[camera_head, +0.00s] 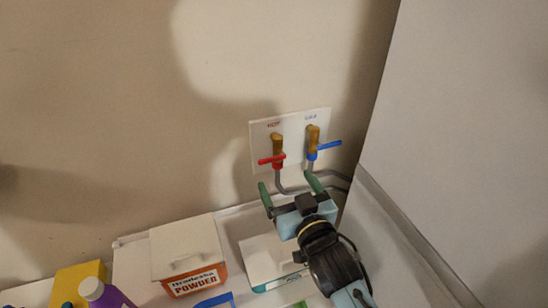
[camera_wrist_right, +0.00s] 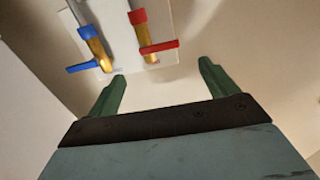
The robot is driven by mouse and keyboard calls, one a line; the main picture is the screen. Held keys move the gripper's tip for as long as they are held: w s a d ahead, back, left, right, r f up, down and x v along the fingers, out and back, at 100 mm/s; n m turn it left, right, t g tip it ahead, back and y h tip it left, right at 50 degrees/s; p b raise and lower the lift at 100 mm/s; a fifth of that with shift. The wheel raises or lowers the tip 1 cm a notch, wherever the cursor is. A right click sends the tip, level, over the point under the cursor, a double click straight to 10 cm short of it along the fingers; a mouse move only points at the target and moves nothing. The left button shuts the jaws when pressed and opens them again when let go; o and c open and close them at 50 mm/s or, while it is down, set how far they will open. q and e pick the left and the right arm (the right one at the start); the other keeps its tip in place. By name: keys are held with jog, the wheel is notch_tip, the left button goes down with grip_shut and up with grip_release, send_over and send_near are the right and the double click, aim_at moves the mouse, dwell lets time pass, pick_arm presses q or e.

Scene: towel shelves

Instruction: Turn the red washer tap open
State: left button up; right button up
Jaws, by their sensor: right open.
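The red tap (camera_head: 272,159) sits on the left of a white wall plate (camera_head: 292,124), its red handle lying crosswise on a brass body with a grey hose below. It also shows in the right wrist view (camera_wrist_right: 158,48), upside down. The blue tap (camera_head: 323,147) is on the plate's right, its handle also crosswise. My right gripper (camera_head: 288,185) is open and empty, its green fingers pointing up just below the taps. In the right wrist view, the red handle lies beyond the gap between the fingers (camera_wrist_right: 160,80), apart from them. My left gripper is out of view.
A white-lidded powder box (camera_head: 192,283), another white-lidded box (camera_head: 268,262), a yellow box (camera_head: 80,279) and a purple bottle (camera_head: 103,294) stand below along the wall. A large pale panel (camera_head: 460,130) fills the right side. The wall left of the plate is clear.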

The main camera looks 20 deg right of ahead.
aim_at(273, 159)
jog(key=w, duration=0.8)
jog(key=shift+w+a+p, duration=0.15)
jog(key=shift+p, duration=0.15)
jog(key=c, duration=1)
jog(key=shift+o, duration=0.2)
